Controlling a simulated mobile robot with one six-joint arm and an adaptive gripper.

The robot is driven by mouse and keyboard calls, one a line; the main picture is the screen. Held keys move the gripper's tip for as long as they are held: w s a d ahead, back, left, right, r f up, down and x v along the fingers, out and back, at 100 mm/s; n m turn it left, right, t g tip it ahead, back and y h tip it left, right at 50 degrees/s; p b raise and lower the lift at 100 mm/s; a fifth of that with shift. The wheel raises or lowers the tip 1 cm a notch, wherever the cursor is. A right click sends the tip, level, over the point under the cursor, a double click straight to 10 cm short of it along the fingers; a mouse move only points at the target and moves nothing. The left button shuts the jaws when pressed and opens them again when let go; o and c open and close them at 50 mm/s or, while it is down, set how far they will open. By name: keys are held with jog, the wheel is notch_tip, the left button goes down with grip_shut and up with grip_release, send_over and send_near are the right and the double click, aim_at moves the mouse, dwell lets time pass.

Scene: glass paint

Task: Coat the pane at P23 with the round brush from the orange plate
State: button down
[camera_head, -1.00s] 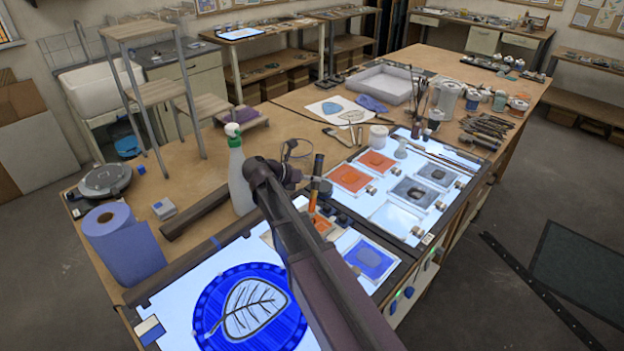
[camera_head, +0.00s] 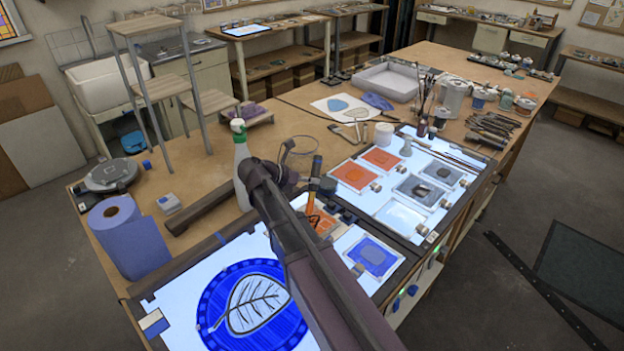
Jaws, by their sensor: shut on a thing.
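My gripper (camera_head: 322,186) is beyond my arm's wrist, small and partly hidden. It is shut on a brush (camera_head: 316,166) with a dark upper handle and an orange lower part, held nearly upright. The brush tip is hard to make out. An orange plate (camera_head: 325,223) lies just below it, partly hidden by my arm; I cannot tell whether the brush touches it. The glass panel (camera_head: 210,275) lies lit at the front, with a blue ring around a pale, dark-veined leaf (camera_head: 257,303). My arm covers its right side. No P23 label is readable.
A blue plate (camera_head: 372,257) lies right of my arm. More orange (camera_head: 356,175), grey and white plates lie on the far light table.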

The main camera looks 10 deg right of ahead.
aim_at(310, 186)
jog(key=shift+s+a, duration=0.1)
jog(key=shift+a, duration=0.05)
jog(key=shift+s+a, duration=0.35)
jog(key=shift+a, duration=0.25)
jog(key=shift+s+a, duration=0.35)
jog(key=shift+a, duration=0.25)
jog(key=shift+s+a, duration=0.9)
jog(key=shift+a, duration=0.3)
jog(key=shift+s+a, duration=0.4)
jog(key=shift+a, duration=0.3)
jog(key=shift+s+a, duration=0.4)
jog(key=shift+a, duration=0.25)
jog(key=shift+r, duration=0.2)
jog(key=shift+r+p, duration=2.4)
jog(key=shift+p, duration=0.25)
jog(key=shift+d, duration=0.1)
